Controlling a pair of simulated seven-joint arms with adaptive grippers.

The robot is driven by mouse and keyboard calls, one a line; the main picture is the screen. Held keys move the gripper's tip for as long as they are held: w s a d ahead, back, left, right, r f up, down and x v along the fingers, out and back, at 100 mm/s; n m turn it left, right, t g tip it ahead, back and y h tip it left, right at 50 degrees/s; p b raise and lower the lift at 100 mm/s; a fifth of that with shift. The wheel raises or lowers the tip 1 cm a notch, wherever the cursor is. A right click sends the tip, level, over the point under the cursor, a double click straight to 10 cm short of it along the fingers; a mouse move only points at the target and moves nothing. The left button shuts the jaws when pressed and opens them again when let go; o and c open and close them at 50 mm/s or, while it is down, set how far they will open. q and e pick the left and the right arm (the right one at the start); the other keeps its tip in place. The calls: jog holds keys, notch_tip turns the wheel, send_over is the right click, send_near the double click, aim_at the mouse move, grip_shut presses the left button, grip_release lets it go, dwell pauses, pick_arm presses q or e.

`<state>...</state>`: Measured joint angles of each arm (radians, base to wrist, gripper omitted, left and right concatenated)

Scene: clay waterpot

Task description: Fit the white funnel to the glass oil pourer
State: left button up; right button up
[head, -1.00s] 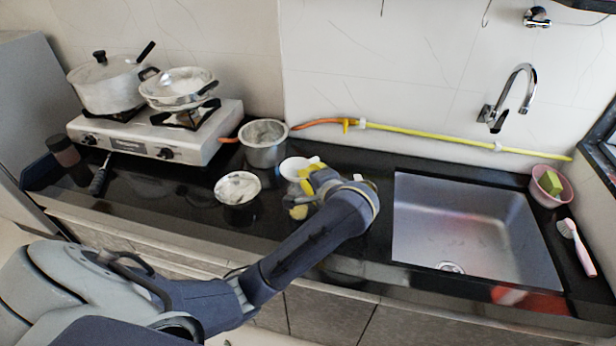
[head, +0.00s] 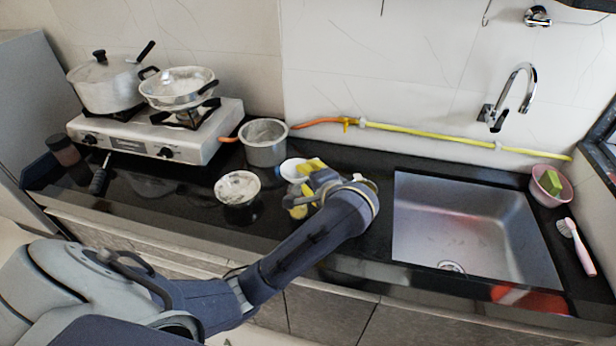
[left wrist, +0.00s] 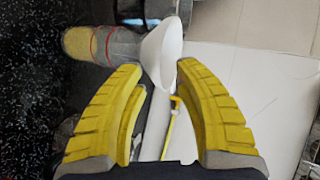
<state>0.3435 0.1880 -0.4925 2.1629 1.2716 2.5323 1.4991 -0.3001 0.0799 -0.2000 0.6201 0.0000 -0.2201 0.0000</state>
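The white funnel (head: 292,169) is beside my left gripper in the head view. In the left wrist view the funnel (left wrist: 163,52) has its wide mouth just beyond the fingertips, and its narrow part runs back between the fingers. My left gripper (head: 306,184) has its yellow fingers spread apart, one on each side of the funnel (left wrist: 160,68). A greyish see-through vessel with yellow at its base, apparently the glass oil pourer (left wrist: 104,45), shows just beyond the left finger. The funnel's rim overlaps it in that view; I cannot tell whether they touch. In the head view the gripper mostly hides this vessel.
A steel pot (head: 265,143) stands behind the funnel, and a small bowl (head: 238,188) lies left of the gripper. The stove (head: 160,137) is at the left, the sink (head: 470,228) at the right. A yellow hose (head: 440,137) runs along the wall.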

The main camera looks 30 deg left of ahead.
pick_arm(q)
jog(key=shift+d, duration=0.1)
jog(key=v, duration=0.7)
dwell(0.5)
jog(key=shift+s+r, duration=0.1)
jog(key=shift+s, duration=0.05)
